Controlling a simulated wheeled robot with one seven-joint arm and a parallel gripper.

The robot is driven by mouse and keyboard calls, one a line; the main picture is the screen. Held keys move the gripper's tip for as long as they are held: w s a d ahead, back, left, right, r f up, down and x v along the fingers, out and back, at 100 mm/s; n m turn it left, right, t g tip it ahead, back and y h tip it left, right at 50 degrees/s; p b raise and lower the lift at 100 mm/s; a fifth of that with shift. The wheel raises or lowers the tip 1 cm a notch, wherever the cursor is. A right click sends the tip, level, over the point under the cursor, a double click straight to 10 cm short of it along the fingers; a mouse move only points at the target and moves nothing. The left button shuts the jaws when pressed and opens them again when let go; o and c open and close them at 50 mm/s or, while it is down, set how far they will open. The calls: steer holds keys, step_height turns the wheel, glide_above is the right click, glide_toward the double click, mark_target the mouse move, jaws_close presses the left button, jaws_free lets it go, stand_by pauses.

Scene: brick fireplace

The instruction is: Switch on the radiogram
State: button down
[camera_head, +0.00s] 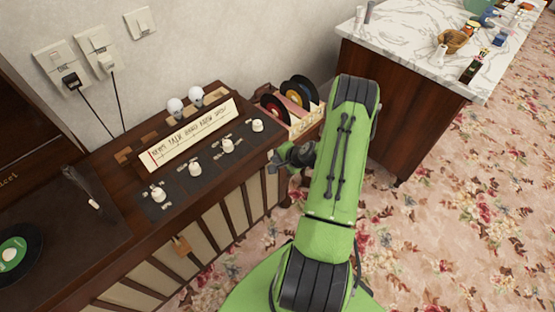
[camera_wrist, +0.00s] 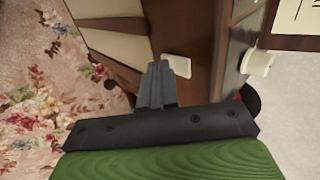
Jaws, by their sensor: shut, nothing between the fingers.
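The radiogram is a wooden cabinet (camera_head: 125,215) along the wall at left. Its top has a lettered cream dial strip (camera_head: 190,135), several white knobs on dark panels, such as the rightmost knob (camera_head: 257,125), and a turntable with a black record (camera_head: 18,250). In the wrist view, its wooden side (camera_wrist: 192,30) is beside the fingers, with a white square piece (camera_wrist: 176,65) just past their tips and a white knob (camera_wrist: 257,62) to the right. My gripper (camera_wrist: 157,68) is shut and empty. In the head view, my arm partly hides it by the cabinet's right end.
Wall sockets hold a black plug (camera_head: 70,80) and a white plug (camera_head: 107,65); a separate white switch plate (camera_head: 140,22) is at their right. Two bulbs stand behind the dial. A record rack (camera_head: 300,122) is beyond the cabinet. A marble-topped counter (camera_head: 400,45) stands right; floral carpet is open.

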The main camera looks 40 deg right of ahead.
steer(key=shift+w, duration=0.2)
stand_by(0.3)
steer(key=shift+r+p, duration=0.35)
steer(key=shift+r, duration=0.5)
